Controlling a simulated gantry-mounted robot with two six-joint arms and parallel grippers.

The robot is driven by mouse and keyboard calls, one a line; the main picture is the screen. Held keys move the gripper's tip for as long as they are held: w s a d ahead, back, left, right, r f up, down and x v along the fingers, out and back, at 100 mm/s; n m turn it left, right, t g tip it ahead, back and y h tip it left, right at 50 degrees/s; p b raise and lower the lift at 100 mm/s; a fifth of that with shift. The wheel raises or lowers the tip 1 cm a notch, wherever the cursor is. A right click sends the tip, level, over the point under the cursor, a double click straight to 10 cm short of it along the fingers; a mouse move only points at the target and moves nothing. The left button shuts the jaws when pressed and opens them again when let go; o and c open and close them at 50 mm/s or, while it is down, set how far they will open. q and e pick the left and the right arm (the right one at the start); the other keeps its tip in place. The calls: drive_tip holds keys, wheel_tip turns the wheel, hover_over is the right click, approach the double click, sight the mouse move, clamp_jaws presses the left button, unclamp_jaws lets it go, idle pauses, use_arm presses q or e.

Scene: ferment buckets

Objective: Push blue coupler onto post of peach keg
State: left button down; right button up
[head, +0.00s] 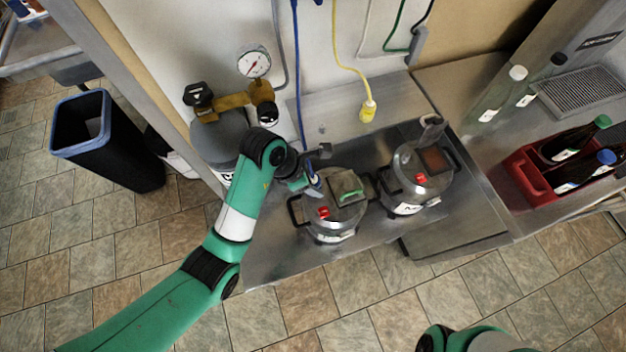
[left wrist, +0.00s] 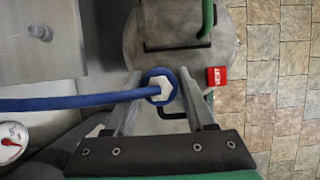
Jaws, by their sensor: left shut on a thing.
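The blue coupler (left wrist: 159,87), a blue collar with a pale hex centre and a blue hose, sits between the fingers of my left gripper (left wrist: 160,100), which is shut on it. In the head view the left gripper (head: 312,183) is at the upper left edge of the nearer keg (head: 335,216). That keg has a green handle and a red vent tag (left wrist: 217,76). A second keg (head: 408,190) with a brownish patch on top stands to its right. I cannot read which is peach. Any post under the coupler is hidden, and I cannot tell whether they touch. My right gripper is out of view.
A yellow coupler (head: 368,110) hangs at the back wall. A grey tank (head: 213,138) with a pressure gauge (head: 254,64) stands left of the kegs. A red crate (head: 530,178) of bottles is at the right. The steel counter front is clear.

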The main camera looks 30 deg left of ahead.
use_arm(q)
drive_tip(key=shift+f, duration=0.2)
idle(0.6)
drive_tip(key=shift+c, duration=0.8)
unclamp_jaws()
drive_tip(key=shift+o, duration=0.3)
drive_tip(key=shift+o, duration=0.5)
drive_tip(key=shift+r, duration=0.1)
wheel_tip(320, 180, up, 8)
drive_tip(key=p, duration=0.7)
drive_tip(key=shift+f, duration=0.25)
